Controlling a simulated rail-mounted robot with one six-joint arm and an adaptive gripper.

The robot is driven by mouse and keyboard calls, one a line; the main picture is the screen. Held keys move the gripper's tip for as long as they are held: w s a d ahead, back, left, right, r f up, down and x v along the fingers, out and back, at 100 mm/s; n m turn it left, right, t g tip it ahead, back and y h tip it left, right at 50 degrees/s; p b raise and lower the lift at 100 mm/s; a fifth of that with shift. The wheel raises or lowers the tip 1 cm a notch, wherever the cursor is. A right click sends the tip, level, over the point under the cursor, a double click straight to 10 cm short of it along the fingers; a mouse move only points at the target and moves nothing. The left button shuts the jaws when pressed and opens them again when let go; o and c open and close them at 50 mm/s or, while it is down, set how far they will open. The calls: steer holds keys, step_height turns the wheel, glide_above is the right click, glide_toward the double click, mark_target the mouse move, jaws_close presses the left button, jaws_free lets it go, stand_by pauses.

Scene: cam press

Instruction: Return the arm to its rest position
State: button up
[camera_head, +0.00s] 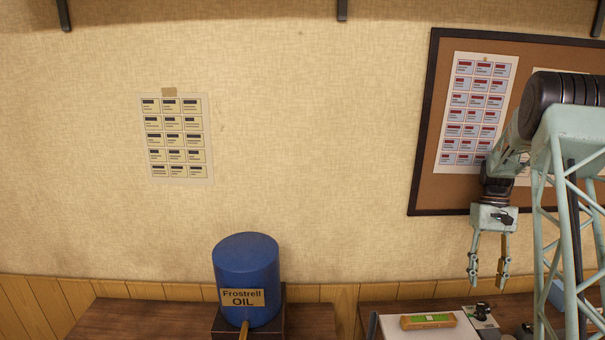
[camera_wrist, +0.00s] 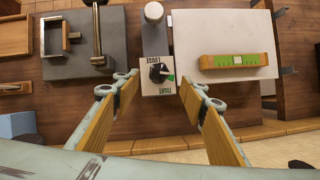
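My gripper (camera_head: 488,278) hangs pointing down at the right of the head view, above the table. Its two fingers are apart with nothing between them. In the wrist view my gripper (camera_wrist: 160,105) also shows open, with yellow pads on the inner finger faces. Below the fingers is a dark knob (camera_wrist: 158,72) on a plate labelled TIGHT and LOOSE. The fingers look apart from the knob, though the height gap is hard to judge.
A white board (camera_wrist: 225,40) carries a green-and-tan level (camera_wrist: 235,61). A grey plate with a lever (camera_wrist: 97,40) lies left of the knob. A blue oil drum (camera_head: 246,275) stands at lower middle. A framed corkboard (camera_head: 425,150) hangs behind my arm.

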steer(key=s+a+r+t+h+b, duration=0.1)
steer(key=s+a+r+t+b, duration=0.2)
steer(key=a+r, duration=1.05)
steer(key=s+a+r+n+b, duration=0.2)
steer(key=s+a+r+b, duration=0.2)
steer(key=s+a+r, duration=0.8)
steer(key=s+a+t+b, duration=0.3)
steer(key=s+a+b, duration=0.1)
steer(key=s+a, duration=0.75)
steer(key=s+a+f+t+b, duration=0.1)
steer(key=s+a+f, duration=0.1)
steer(key=s, duration=0.7)
steer(key=s+a+f+n+t+b, duration=0.1)
steer(key=s+a+f+b, duration=0.1)
steer(key=s+f, duration=0.3)
steer(key=s+a, duration=0.1)
steer(key=s, duration=0.3)
steer(key=shift+f+b, duration=0.2)
steer(key=shift+b, duration=0.1)
